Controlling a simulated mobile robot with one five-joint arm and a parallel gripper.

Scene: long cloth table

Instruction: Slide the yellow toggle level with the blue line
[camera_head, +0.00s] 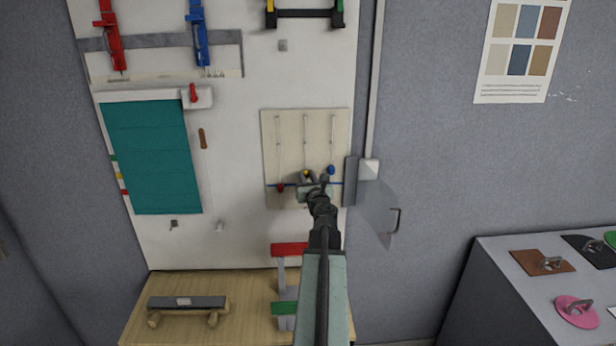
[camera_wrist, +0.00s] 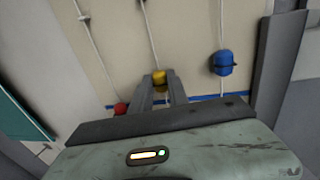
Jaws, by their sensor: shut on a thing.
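The yellow toggle (camera_wrist: 159,77) is between the fingertips of my gripper (camera_wrist: 160,84) in the wrist view, and the fingers are shut on it. In the head view the yellow toggle (camera_head: 306,174) shows just above my gripper (camera_head: 311,180) on the middle cord of a beige panel (camera_head: 291,144). The blue line (camera_wrist: 205,98) runs across the panel's lower part. The yellow toggle appears slightly above the line; my gripper hides the line directly beneath it. The red toggle (camera_wrist: 121,109) sits at the line on the left cord. The blue toggle (camera_wrist: 222,63) is above the line on the right cord.
A grey metal plate (camera_head: 350,181) stands close to the panel's right edge. A teal blind (camera_head: 150,157) hangs to the left. Below are a wooden bench (camera_head: 222,321) and red and green bars. A grey cabinet (camera_head: 500,290) stands at the right.

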